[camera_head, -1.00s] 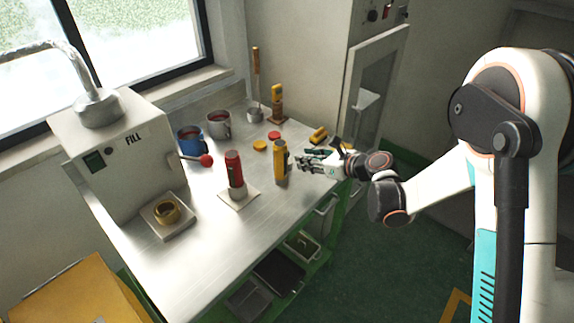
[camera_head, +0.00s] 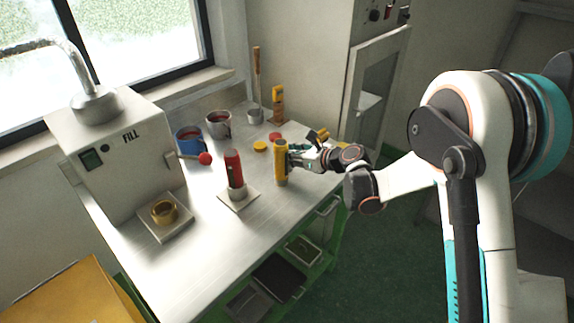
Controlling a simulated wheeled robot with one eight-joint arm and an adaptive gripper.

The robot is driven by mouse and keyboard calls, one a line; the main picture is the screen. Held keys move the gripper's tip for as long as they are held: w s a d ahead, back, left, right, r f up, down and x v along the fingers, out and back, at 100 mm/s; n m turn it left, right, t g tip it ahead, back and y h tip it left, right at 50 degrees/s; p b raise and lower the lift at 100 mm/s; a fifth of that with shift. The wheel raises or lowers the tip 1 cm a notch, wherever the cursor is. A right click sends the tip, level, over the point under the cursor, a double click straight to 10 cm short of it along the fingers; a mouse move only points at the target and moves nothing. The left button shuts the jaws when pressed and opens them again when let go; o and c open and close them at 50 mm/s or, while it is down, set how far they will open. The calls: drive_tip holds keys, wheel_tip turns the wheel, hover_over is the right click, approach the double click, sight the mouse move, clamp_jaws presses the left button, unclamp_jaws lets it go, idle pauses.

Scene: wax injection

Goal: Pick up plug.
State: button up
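No part is labelled as the plug, and I cannot tell which one it is. A yellow cylinder (camera_head: 281,163) stands upright on the metal table. My gripper (camera_head: 291,157) is low on its right side, pointing left, with the fingertips at or very near it. I cannot tell whether the fingers touch it or how far apart they are. A yellow disc (camera_head: 260,147) and a red disc (camera_head: 275,136) lie flat behind the cylinder. Another yellow piece (camera_head: 323,134) shows just behind my gripper, partly hidden.
A red cylinder (camera_head: 234,168) stands on a pale pad left of the yellow one. A blue mug (camera_head: 189,140), a grey mug (camera_head: 219,124) and a red-knobbed lever (camera_head: 205,158) are further left. The table's front (camera_head: 215,268) is clear. A cabinet door (camera_head: 374,95) stands open behind.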

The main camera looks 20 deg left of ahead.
clamp_jaws()
